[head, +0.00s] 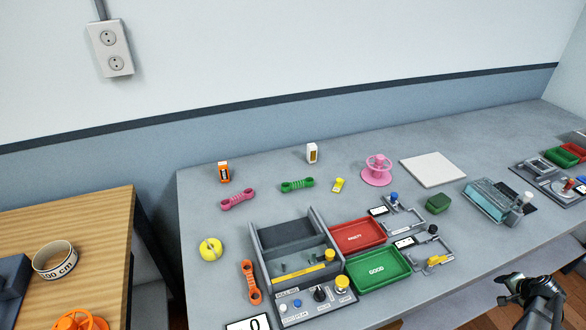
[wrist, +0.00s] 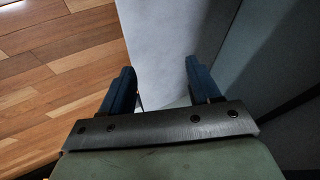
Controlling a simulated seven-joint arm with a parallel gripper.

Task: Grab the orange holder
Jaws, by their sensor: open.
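Several orange things show in the head view, and I cannot tell for sure which is the holder. An orange round piece with openings (head: 80,321) lies on the wooden table at the lower left, cut off by the frame edge. An orange strap-like piece (head: 251,283) lies left of the grey tray unit. My gripper (head: 510,289) is at the lower right, far from all three. In the wrist view my gripper (wrist: 157,82) is open and empty.
The grey table (head: 205,288) holds a red tray (head: 357,234), a green tray (head: 379,269), a pink spool-like stand (head: 377,172) and clamp fixtures (head: 430,262). A tape ring (head: 55,261) lies on the wooden table (head: 105,225). A gap separates the tables.

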